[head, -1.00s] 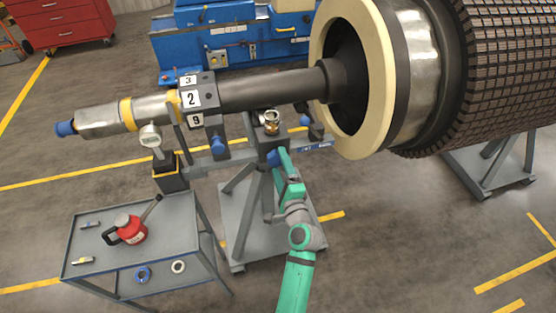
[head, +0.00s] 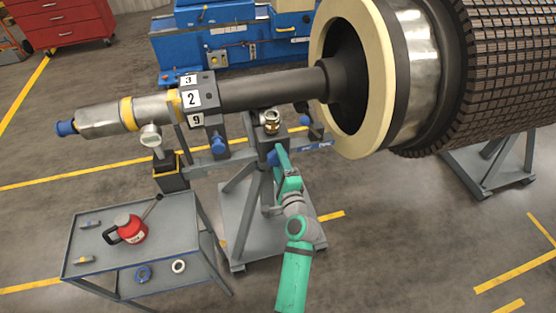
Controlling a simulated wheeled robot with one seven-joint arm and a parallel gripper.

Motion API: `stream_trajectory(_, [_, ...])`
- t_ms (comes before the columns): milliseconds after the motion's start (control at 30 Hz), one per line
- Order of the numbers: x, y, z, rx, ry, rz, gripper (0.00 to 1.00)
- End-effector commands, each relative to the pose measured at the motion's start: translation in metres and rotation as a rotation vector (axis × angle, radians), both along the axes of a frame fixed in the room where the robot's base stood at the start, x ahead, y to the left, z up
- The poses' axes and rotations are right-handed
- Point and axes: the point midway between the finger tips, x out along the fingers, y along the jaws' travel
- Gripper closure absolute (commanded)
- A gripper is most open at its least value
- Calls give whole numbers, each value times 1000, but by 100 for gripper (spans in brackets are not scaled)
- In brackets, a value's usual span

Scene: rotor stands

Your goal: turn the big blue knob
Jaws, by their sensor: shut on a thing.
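A blue knob (head: 272,158) sits on the front of the grey rotor stand (head: 262,185), below the brass fitting (head: 271,122). My gripper (head: 276,155) is at this knob and shut on it. The green wrist hides part of the knob and the fingertips. Another blue knob (head: 218,145) is on the block under the shaft to the left, apart from my gripper. A smaller-looking blue knob (head: 305,120) is to the right, partly under the rotor end.
The rotor shaft (head: 265,90) runs above my gripper, with the large rotor (head: 510,60) at the upper right. The floor at lower right is clear.

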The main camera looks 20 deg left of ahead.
Motion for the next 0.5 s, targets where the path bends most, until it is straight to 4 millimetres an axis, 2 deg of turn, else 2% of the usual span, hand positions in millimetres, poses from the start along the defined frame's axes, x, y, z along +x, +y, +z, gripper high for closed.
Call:
stream_trajectory(267, [0, 0, 0, -91, -60, 0, 67])
stream_trajectory(500, [0, 1, 0, -249, -169, 1, 67])
